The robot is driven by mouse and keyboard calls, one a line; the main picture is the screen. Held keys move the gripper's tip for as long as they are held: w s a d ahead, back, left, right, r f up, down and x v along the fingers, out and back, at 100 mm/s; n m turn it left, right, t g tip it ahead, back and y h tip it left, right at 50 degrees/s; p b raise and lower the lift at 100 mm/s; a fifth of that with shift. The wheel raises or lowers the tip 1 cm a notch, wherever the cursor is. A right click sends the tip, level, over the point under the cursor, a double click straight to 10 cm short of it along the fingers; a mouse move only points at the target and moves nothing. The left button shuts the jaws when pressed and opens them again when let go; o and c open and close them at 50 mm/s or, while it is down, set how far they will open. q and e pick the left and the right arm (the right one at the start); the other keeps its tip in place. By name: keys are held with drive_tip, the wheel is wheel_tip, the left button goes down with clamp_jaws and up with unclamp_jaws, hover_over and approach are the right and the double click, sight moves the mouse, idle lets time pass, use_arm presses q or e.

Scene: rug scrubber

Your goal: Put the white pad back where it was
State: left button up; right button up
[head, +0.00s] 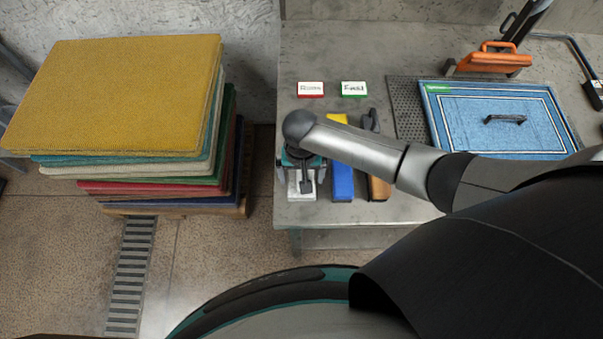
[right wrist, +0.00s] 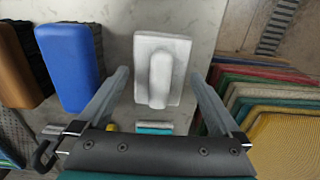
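The white pad (head: 296,190) lies on the grey table near its left front corner, partly hidden under my right gripper (head: 303,172). In the right wrist view the white pad (right wrist: 143,56) shows a raised grip ridge along its middle. My right gripper (right wrist: 160,75) is open there, with its fingers wide apart on either side of the ridge and not closed on it. I cannot tell whether the fingertips touch the pad. My left gripper is not in view.
A blue block (head: 342,180) and a brown brush (head: 377,187) lie right of the pad. Two cards with red (head: 311,89) and green (head: 354,89) edges lie behind. A blue rug (head: 470,125) is at the right. A rug stack (head: 120,95) stands left of the table.

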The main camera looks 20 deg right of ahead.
wheel_tip(320, 180, up, 12)
drive_tip(key=p, duration=0.2)
drive_tip(key=shift+r+p, duration=0.2)
drive_tip(key=shift+p, duration=0.1)
idle(0.6)
